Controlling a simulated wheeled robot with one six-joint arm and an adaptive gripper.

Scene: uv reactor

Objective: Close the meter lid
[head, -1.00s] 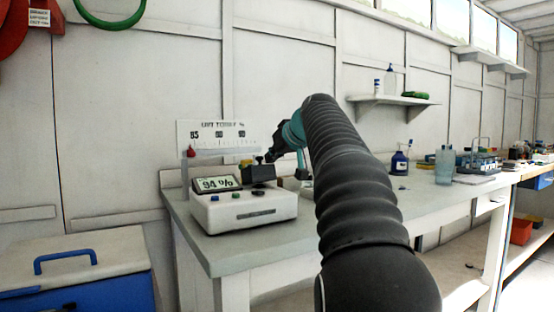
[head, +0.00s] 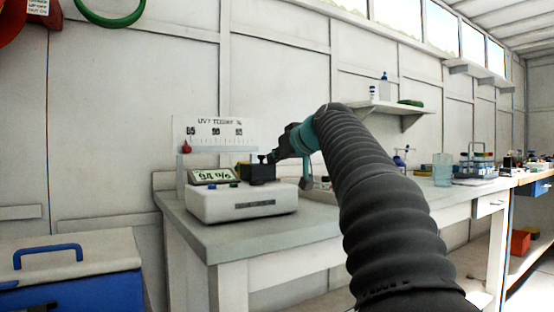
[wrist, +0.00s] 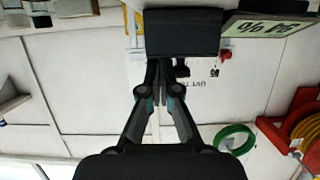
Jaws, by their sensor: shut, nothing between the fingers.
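The meter (head: 240,203) is a white box on the bench, with a tilted display (head: 215,175) reading 94 %. A dark block (head: 258,173) with a small dark knob on top stands right of the display. It looks like the lid part, but I cannot tell its angle. In the wrist view the dark block (wrist: 182,35) fills the top centre. My gripper (head: 273,157) is shut and empty, close to the block's upper right in the head view. In the wrist view my gripper (wrist: 158,65) has its fingertips at the block's edge; I cannot tell whether they touch.
A wall chart (head: 213,132) with a red marker stands behind the meter. The grey bench (head: 235,238) is clear in front of the meter. A blue box with a pale lid (head: 70,262) stands at the lower left. A glass jar (head: 442,170) and a rack are farther right.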

